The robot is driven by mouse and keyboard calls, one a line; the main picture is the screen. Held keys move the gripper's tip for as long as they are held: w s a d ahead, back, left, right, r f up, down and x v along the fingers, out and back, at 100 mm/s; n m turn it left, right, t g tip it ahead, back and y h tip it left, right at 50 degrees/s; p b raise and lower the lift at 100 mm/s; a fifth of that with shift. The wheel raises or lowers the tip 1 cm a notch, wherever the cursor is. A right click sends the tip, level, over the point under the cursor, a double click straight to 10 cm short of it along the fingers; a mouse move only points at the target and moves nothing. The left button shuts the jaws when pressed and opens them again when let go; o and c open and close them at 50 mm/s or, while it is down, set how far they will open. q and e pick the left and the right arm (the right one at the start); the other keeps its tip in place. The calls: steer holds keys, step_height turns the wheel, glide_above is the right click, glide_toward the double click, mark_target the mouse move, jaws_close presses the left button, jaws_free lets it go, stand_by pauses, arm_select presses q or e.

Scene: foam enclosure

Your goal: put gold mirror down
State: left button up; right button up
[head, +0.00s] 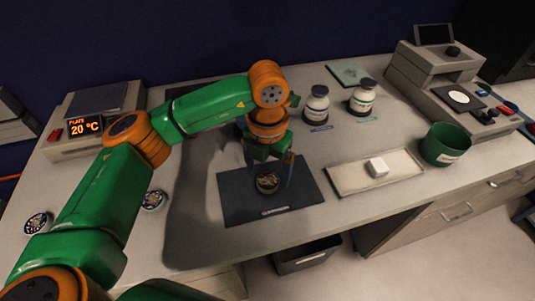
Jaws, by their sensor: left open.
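The gold mirror (268,183) appears as a small round piece with a dark rim and a gold-brown face. It lies on the dark mat (236,203) in the middle of the bench. My left gripper (269,179) points down over it, with its fingers apart on either side of the mirror. The gripper is open; I cannot tell whether a finger still touches the rim. My right gripper is not in view.
A shallow tray (345,181) with a white block (377,167) and a green bin (445,146) are on the right. A heater reading 20 °C (85,126) stands at left.

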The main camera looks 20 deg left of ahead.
mark_target(268, 181)
arm_select(q)
step_height(268, 181, up, 10)
steer(key=shift+s, duration=0.1)
stand_by(0.4)
